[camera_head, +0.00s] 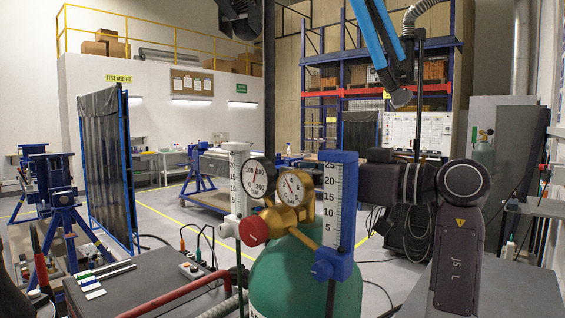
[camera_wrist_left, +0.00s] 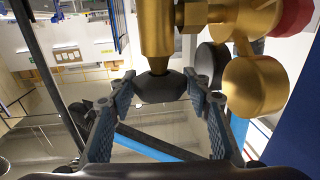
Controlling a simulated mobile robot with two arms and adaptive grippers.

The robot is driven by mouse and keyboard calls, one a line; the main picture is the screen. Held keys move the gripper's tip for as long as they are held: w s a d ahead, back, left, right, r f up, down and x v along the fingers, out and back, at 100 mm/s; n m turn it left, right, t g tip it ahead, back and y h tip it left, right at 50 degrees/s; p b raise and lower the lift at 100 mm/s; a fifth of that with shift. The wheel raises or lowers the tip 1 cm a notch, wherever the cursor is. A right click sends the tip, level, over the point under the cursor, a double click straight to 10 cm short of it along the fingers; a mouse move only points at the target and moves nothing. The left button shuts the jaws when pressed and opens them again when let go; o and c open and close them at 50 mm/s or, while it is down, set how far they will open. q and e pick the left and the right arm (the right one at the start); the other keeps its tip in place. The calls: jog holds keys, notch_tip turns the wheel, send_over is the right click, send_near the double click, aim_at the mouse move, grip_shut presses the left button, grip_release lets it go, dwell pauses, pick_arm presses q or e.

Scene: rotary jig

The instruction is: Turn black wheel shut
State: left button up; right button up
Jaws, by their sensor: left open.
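The black wheel (camera_wrist_left: 160,87) sits at the end of a brass valve stem (camera_wrist_left: 157,40) in the left wrist view. My left gripper (camera_wrist_left: 160,98) is open, with one finger on either side of the wheel, close to its edges; I cannot tell whether they touch. In the head view a dark grey arm reaches in at the right, its wrist (camera_head: 380,184) just right of the blue flowmeter (camera_head: 338,200), which hides the fingers. The wheel is hidden there too. The brass regulator (camera_head: 290,217) stands on the green cylinder (camera_head: 300,275). My right gripper is not in view.
Two round gauges (camera_head: 258,177) and a red knob (camera_head: 253,231) crowd the regulator, with a white flowmeter (camera_head: 237,180) at left. In the wrist view, brass parts (camera_wrist_left: 255,85) and a blue surface lie close right of the fingers. A grey bench (camera_head: 135,285) stands lower left.

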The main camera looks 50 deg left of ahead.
pick_arm(q)
jog(key=p+x, duration=0.1)
jog(key=x, duration=0.3)
jog(key=shift+s+a, duration=0.1)
jog(key=shift+a, duration=0.3)
jog(key=shift+a, duration=0.15)
jog(key=c, duration=1.1)
